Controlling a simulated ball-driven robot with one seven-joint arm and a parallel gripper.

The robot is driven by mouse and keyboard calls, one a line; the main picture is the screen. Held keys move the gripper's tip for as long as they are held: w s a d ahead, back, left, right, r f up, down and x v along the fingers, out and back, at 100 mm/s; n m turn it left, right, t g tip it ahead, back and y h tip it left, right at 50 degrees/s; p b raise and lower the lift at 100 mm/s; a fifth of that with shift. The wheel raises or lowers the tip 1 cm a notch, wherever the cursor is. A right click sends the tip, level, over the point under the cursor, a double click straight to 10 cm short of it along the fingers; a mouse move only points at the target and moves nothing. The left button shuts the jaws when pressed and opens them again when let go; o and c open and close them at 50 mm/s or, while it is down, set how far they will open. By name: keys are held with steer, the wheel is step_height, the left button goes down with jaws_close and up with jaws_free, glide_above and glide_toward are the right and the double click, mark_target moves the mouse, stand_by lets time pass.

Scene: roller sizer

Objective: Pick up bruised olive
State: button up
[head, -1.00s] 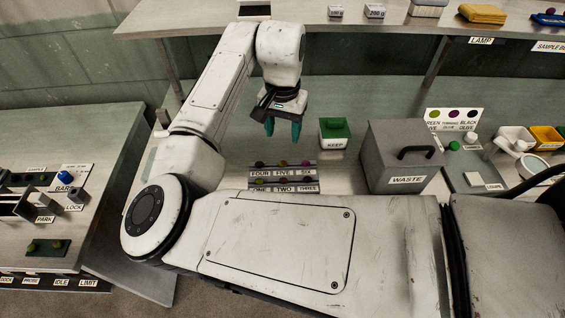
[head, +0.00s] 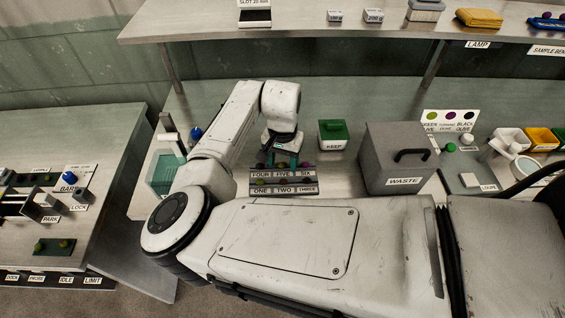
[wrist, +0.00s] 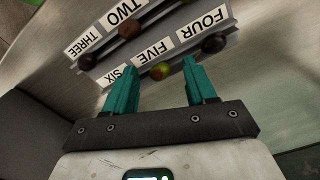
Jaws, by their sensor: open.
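A two-step olive rack (head: 284,197) labelled ONE to SIX stands on the bench, and it also fills the top of the wrist view (wrist: 175,50). In the wrist view, a green olive with a reddish-brown patch (wrist: 160,71) sits by FIVE and looks like the bruised one. In the head view my gripper (head: 282,160) is over the back row; contact cannot be told.
An olive colour card (head: 448,121) stands further right. A shelf (head: 300,30) runs along the back. A teal-sided clear container (head: 166,172) is left of my arm.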

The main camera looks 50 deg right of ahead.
steer(key=c, duration=0.8)
steer(key=shift+o, duration=0.2)
steer(key=shift+r, duration=0.1)
